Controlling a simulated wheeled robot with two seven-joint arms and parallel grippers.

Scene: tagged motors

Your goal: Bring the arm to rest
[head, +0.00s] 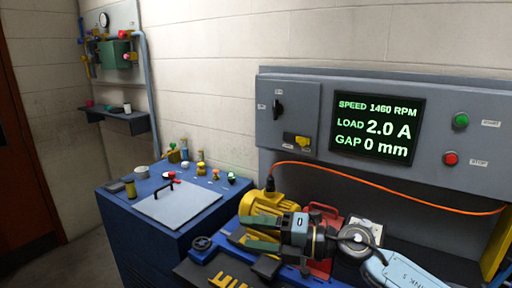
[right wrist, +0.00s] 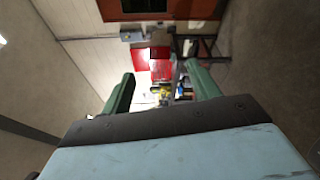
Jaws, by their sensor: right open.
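My right gripper (head: 262,232) reaches in from the lower right in the head view, over the bench beside the yellow motor (head: 264,202). Its two green fingers point left and stand apart with nothing between them. In the right wrist view the fingers of my right gripper (right wrist: 160,85) are also apart and empty, with distant red and yellow things seen beyond the gap. The pale blue link of my right arm (head: 390,270) shows at the lower right. Part of the motor is hidden behind the gripper. My left gripper is not in view.
A grey control panel (head: 300,178) stands behind the bench; its screen (head: 375,127) reads 1460 RPM, 2.0 A, 0 mm. An orange cable (head: 400,181) crosses its front. A red bracket (head: 322,214) stands close to the gripper. A blue cabinet (head: 150,240) with small items is at left.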

